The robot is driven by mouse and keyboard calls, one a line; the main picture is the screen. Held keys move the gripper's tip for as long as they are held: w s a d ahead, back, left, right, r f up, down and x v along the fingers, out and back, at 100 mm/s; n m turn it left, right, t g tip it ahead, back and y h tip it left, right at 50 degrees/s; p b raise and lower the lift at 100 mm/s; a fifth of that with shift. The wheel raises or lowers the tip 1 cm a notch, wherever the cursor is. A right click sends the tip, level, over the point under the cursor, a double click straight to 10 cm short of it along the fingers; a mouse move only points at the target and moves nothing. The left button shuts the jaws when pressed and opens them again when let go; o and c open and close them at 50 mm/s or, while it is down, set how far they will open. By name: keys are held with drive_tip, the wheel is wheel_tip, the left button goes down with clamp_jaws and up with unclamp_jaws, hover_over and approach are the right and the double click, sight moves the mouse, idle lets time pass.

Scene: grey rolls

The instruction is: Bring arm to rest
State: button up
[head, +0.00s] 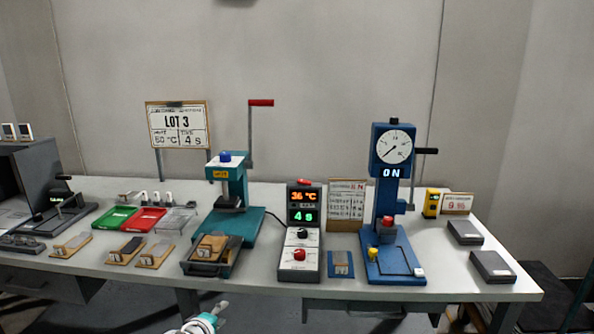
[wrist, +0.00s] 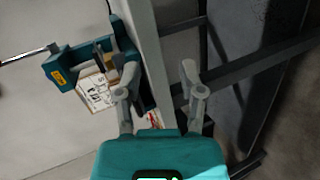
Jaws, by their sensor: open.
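My gripper (wrist: 157,80) shows in the wrist view with its two grey fingers spread apart and nothing between them. It is beyond the bench's front edge, with the floor and dark frame bars behind it. In the head view only a small white and green part of my arm shows at the bottom edge, left of the middle; the fingers cannot be made out there.
A white bench (head: 450,280) carries a teal press (head: 235,190), a control box (head: 300,240) reading 36 °C and 4 s, and a blue gauge press (head: 392,200) showing ON. Green (head: 114,217) and red (head: 145,221) trays lie left. Grey blocks (head: 492,266) lie right.

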drive_tip(key=s+d+f+m+g+y, duration=0.15)
drive_tip(key=d+f+m+g, duration=0.3)
drive_tip(key=d, duration=0.75)
drive_tip(key=s+d+f+m+g+y, duration=0.1)
drive_tip(key=s+d+f+m+g, duration=0.25)
drive_tip(key=d, duration=0.85)
drive_tip(key=d+f+m+g+y, duration=0.1)
drive_tip(key=d+f+m+g, duration=0.4)
drive_tip(key=d, duration=0.7)
wheel_tip(320, 180, up, 24)
drive_tip(key=m+p, duration=0.1)
drive_tip(key=p, duration=2.1)
drive_tip(key=shift+w+d+f, duration=0.15)
drive_tip(key=shift+d+f, duration=0.05)
